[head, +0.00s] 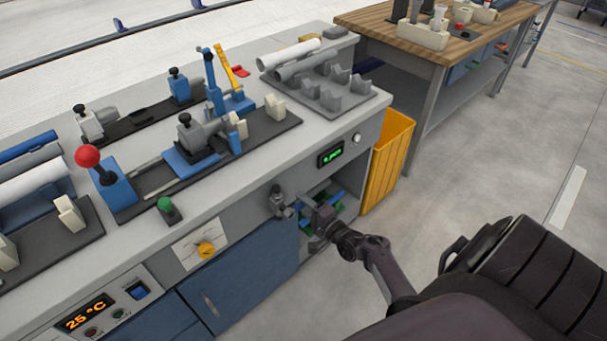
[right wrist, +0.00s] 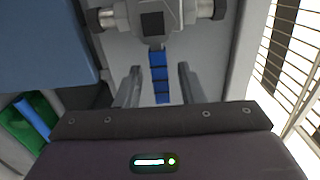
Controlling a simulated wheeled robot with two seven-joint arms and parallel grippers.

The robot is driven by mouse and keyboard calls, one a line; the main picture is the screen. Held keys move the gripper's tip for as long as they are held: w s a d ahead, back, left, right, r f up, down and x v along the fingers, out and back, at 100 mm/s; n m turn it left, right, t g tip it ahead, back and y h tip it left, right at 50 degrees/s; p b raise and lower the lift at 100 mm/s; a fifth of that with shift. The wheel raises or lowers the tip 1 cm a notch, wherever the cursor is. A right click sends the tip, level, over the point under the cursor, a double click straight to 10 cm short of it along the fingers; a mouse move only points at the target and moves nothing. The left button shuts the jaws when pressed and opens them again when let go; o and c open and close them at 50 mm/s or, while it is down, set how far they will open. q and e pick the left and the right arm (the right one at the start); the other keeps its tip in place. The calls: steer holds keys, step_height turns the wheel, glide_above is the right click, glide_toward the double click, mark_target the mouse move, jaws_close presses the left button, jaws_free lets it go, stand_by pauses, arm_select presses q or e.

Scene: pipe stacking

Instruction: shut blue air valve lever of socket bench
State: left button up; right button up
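The blue air valve lever (right wrist: 159,78) shows in the right wrist view as a narrow blue strip with dark bands, running down the picture from the grey valve body (right wrist: 150,20). In the head view the valve body (head: 280,200) sticks out from the bench front; I cannot make out the lever there. My right gripper (head: 306,205) is at the valve, beside the open bay. In the right wrist view its fingers (right wrist: 158,82) are apart, one on each side of the lever, with gaps on both sides. My left gripper is not in view.
The socket bench (head: 240,185) carries clamps, pipes and a red-knobbed lever (head: 88,157) on top. A yellow bin (head: 388,160) stands at its right end. A blue cabinet door (head: 245,275) is left of my gripper. A wooden-topped table (head: 390,20) stands behind. The floor at right is clear.

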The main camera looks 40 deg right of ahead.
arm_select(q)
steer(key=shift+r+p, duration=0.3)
arm_select(e)
steer(key=s, duration=0.7)
steer(key=shift+s+d, duration=0.25)
steer(key=shift+s, duration=0.05)
steer(key=s+a+f+n+g+p, duration=0.1)
steer(key=s+a+f+n+g, duration=0.5)
steer(key=f, duration=0.5)
steer(key=s+a+f+n+g, duration=0.4)
steer(key=s+a+f, duration=0.35)
steer(key=f, duration=0.45)
arm_select(q)
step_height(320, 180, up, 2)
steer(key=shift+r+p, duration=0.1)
steer(key=shift+p, duration=0.45)
arm_select(e)
steer(key=s+a+f+n+g, duration=0.1)
steer(key=s+f+n+g, duration=0.2)
steer(key=s, duration=0.8)
steer(key=s+a+f+n+g+h, duration=0.1)
steer(key=s+f+n+g, duration=0.3)
steer(key=s, duration=0.7)
steer(key=f+n, duration=0.1)
steer(key=n, duration=0.1)
steer(key=shift+a+f+n+h, duration=0.2)
steer(key=shift+n+h, duration=0.1)
steer(key=shift+n, duration=0.1)
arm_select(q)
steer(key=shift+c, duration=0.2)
